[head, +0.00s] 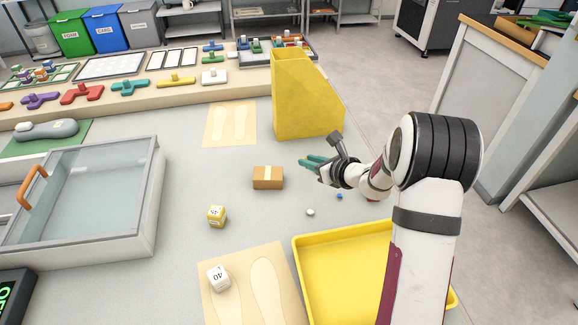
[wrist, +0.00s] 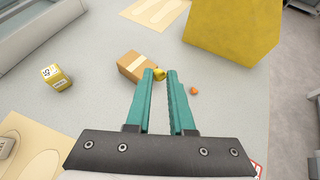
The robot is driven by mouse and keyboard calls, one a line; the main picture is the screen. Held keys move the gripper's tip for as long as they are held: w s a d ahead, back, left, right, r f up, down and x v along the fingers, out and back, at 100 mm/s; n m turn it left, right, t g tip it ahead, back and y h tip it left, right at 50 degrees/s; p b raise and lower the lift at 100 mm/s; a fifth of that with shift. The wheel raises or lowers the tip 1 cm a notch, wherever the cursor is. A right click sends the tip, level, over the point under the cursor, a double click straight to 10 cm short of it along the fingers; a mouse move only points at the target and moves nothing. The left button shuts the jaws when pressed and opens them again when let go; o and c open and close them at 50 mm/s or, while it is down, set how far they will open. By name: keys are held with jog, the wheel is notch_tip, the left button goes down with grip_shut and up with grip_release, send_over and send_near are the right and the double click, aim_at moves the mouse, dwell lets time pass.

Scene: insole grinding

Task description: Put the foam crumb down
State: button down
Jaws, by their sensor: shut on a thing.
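My gripper (head: 304,162) has teal fingers and is held above the grey table, just right of a small cardboard box. In the wrist view the fingertips (wrist: 160,77) are nearly together, shut on a small yellow foam crumb (wrist: 159,73). The crumb shows at the tips, and part of it is hidden by the fingers. It cannot be made out in the head view. A small orange crumb (wrist: 194,91) lies on the table right of the fingers. A blue crumb (head: 339,196) and a whitish crumb (head: 310,212) lie on the table nearer the tray.
The cardboard box (head: 268,178) is close by. A tall yellow file holder (head: 302,105) stands behind. A yellow tray (head: 320,262) is in front. A yellow numbered cube (head: 217,216) and a glass-lidded case (head: 95,205) lie left. Clear table surrounds the box.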

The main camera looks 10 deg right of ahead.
jog(key=w, duration=0.3)
send_near(264, 168)
jog(key=w+r, duration=0.1)
jog(key=w+a+r, duration=0.1)
jog(key=w, duration=0.1)
jog(key=shift+r, duration=0.1)
jog(key=shift+w+a+f, duration=0.1)
jog(key=shift+a+f, duration=0.05)
jog(key=shift+f, duration=0.9)
jog(key=shift+w+a+f, duration=0.1)
jog(key=shift+f, duration=1)
jog(key=shift+f, duration=0.15)
jog(key=c, duration=0.8)
grip_release()
